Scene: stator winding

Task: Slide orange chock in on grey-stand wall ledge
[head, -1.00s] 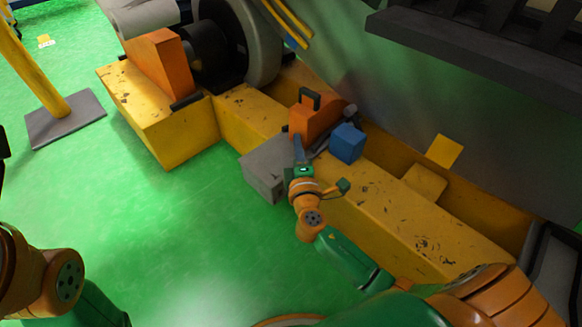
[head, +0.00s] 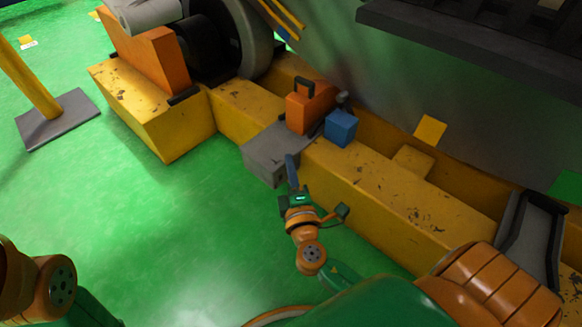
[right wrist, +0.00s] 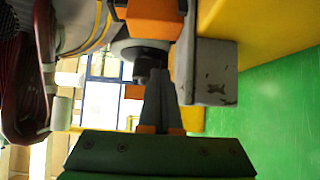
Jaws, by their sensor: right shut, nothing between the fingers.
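The orange chock (head: 308,108) with a black handle sits upright at the back of the grey stand (head: 270,165), beside the yellow beam. Its lower edge on the ledge is too small to judge. In the right wrist view, an orange block, apparently the chock (right wrist: 152,20), shows beyond the fingers, with the grey stand (right wrist: 215,75) to their right. My right gripper (head: 290,160) is shut and empty, in front of the grey stand and apart from the chock. Its fingers also show in the right wrist view (right wrist: 162,80). My left gripper is out of view; only part of that arm shows.
A blue cube (head: 341,127) sits on the yellow beam (head: 380,190), right of the chock. A large orange wedge (head: 152,62) and a dark wheel (head: 208,45) stand at the back left. A yellow post (head: 40,80) rises at left. The green floor in front is clear.

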